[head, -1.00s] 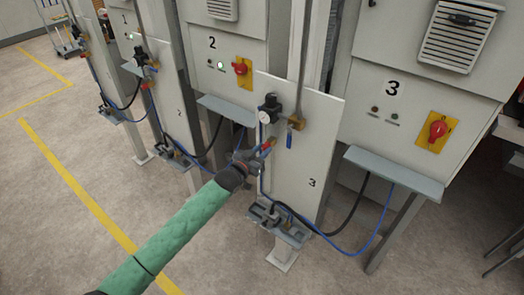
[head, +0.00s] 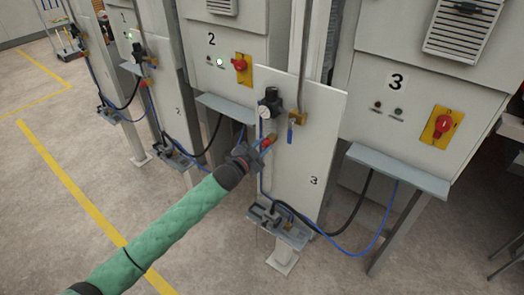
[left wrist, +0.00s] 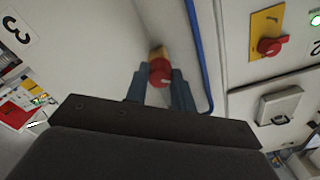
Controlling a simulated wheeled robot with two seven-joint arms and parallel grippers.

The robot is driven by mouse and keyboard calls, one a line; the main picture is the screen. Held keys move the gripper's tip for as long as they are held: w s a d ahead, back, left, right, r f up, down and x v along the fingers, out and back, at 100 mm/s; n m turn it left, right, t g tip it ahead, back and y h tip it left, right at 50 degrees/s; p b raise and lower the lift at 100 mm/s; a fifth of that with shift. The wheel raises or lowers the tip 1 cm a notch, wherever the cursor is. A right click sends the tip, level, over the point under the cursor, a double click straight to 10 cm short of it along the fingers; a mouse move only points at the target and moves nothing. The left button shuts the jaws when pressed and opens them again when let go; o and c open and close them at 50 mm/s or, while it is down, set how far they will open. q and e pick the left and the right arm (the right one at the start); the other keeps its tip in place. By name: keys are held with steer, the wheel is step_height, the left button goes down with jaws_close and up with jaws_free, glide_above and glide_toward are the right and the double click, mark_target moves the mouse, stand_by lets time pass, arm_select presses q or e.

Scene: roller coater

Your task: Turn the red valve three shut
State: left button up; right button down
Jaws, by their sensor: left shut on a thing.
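The valve's exact angle is hard to tell. My right gripper is in neither view.
A blue hose runs down close to the red valve. A grey shelf (head: 398,170) juts out at right.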

arm_select(q)
steer(key=m+b, duration=0.1)
steer(key=m, duration=0.2)
steer(key=shift+f, duration=0.1)
steer(key=shift+m+b, duration=0.3)
steer(key=shift+m, duration=1.1)
steer(key=shift+m+b, duration=0.3)
steer(key=shift+m, duration=2.3)
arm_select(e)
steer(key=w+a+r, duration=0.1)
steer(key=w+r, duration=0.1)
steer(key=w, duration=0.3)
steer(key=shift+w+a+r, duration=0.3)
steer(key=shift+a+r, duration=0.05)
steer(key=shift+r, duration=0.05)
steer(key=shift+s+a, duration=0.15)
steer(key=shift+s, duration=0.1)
arm_select(q)
steer(key=o, duration=1)
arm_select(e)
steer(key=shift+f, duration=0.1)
